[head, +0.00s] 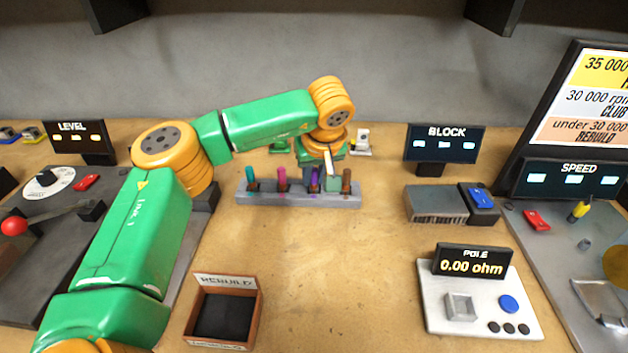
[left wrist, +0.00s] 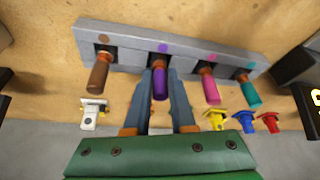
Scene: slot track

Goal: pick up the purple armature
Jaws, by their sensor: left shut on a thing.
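The purple armature (head: 315,181) stands in a grey slotted rack (head: 270,199) at the middle of the bench. In the left wrist view the purple armature (left wrist: 160,84) is at the rack slot with the purple dot, its lower end at the rack (left wrist: 130,55). My left gripper (head: 322,180) reaches down over the rack. In the left wrist view its two fingers (left wrist: 160,76) are closed on both sides of the purple armature. Whether the armature is lifted at all cannot be told. My right gripper is not in view.
A teal armature (head: 251,179) and a pink armature (head: 282,179) stand left of the purple one, a brown armature (head: 347,180) right. A REBUILD box (head: 252,335) is nearer, front left. A POLE meter (head: 430,310) lies front right. The bench between is clear.

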